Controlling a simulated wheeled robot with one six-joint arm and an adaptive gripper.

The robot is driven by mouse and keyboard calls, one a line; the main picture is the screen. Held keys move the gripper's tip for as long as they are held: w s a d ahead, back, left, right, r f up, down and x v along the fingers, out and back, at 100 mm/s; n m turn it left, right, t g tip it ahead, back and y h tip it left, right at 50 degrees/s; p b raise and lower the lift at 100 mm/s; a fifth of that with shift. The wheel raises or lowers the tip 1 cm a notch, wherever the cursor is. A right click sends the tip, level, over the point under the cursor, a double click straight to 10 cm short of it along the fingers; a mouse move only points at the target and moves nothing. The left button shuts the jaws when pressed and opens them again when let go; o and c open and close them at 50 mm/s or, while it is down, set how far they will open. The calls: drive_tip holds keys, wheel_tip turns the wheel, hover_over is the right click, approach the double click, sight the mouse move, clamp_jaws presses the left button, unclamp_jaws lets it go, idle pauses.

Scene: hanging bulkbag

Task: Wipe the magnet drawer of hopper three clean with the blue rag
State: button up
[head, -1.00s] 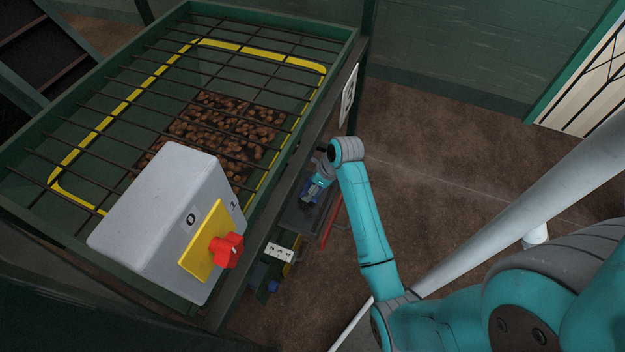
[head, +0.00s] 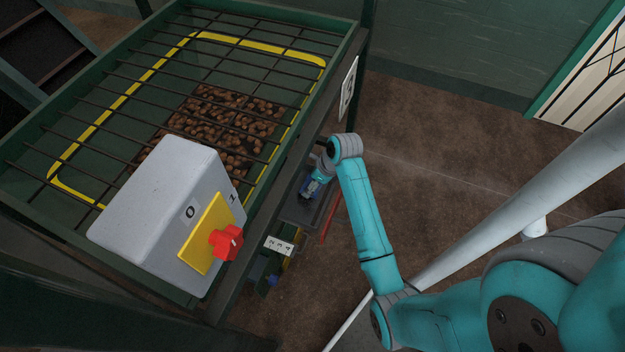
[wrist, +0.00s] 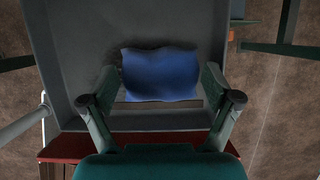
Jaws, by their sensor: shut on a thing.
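The blue rag (wrist: 160,75) is between the fingers of my gripper (wrist: 160,90) in the wrist view, and the gripper is shut on it. The rag lies over the grey floor of the magnet drawer (wrist: 60,45), near its red-edged front. A dark smudge shows on the drawer floor just left of the rag. In the head view my gripper (head: 313,188) is over the drawer (head: 297,210), under the side of the hopper (head: 345,60). The rag is a small blue patch there, mostly hidden by my wrist. Whether the rag presses on the floor I cannot tell.
A grey switch box (head: 160,210) with a red knob (head: 226,242) stands on the hopper's near edge. A grate (head: 130,95) covers brown lumps inside. A small numbered plate (head: 280,245) is below the rim. Brown floor (head: 450,150) lies open to the right.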

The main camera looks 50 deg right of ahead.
sight(302, 206)
drive_tip(key=shift+f, duration=0.9)
drive_tip(key=shift+s+a, duration=0.4)
drive_tip(key=shift+a, duration=0.7)
drive_tip(key=shift+s+a, duration=0.35)
drive_tip(key=shift+a, duration=0.7)
drive_tip(key=shift+s+a, duration=0.4)
drive_tip(key=shift+a, duration=0.7)
drive_tip(key=shift+w+d+f, duration=0.1)
drive_tip(key=shift+w+d, duration=0.2)
drive_tip(key=shift+d, duration=0.55)
drive_tip(key=shift+w+d, duration=0.25)
drive_tip(key=shift+d, duration=0.6)
drive_tip(key=shift+w+d, duration=0.25)
drive_tip(key=shift+d, duration=0.55)
drive_tip(key=shift+w+d, duration=0.25)
drive_tip(key=shift+d, duration=0.55)
drive_tip(key=shift+s, duration=0.15)
drive_tip(key=shift+s+a, duration=0.4)
drive_tip(key=shift+a, duration=0.7)
drive_tip(key=shift+s+a, duration=0.35)
drive_tip(key=shift+a, duration=0.7)
drive_tip(key=shift+s+a, duration=0.4)
drive_tip(key=shift+a, duration=0.7)
